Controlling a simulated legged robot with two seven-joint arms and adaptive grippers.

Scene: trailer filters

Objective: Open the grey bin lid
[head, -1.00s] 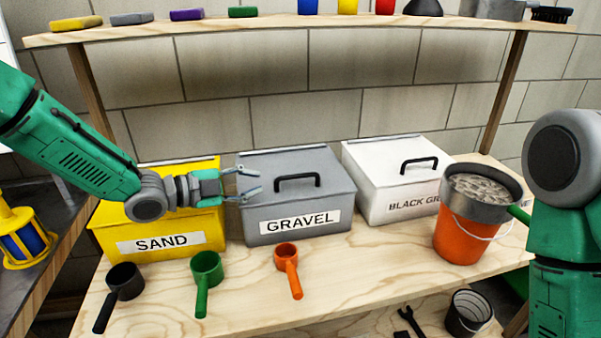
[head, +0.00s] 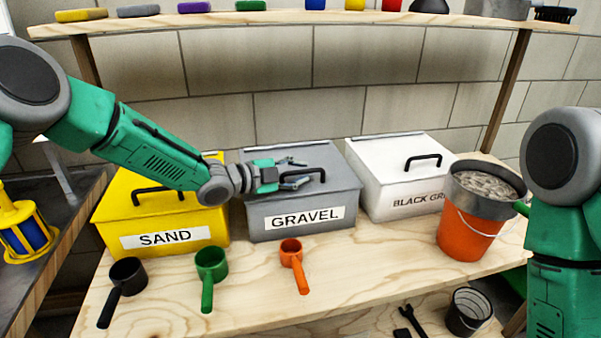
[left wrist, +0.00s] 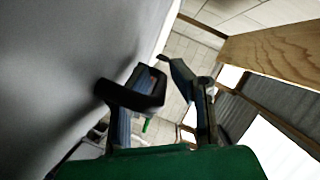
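The grey bin (head: 262,222), labelled GRAVEL, stands in the middle of the bench. Its grey lid (head: 258,155) is shut and carries a black handle (head: 318,172). My left gripper (head: 293,174) is just above the lid, at the left side of the handle, with its fingers apart. In the left wrist view, the black handle (left wrist: 133,96) overlaps one finger of the open left gripper (left wrist: 165,75); I cannot tell whether the fingers straddle it. The grey lid surface (left wrist: 60,70) fills the left of that view. My right gripper is not visible.
A yellow SAND bin (head: 110,215) stands left, partly under my left arm, and a white bin (head: 375,190) stands right. Several scoops (head: 211,265) lie in front. An orange bucket (head: 465,232) with a grey, gravel-filled container (head: 455,185) on top stands near my right arm.

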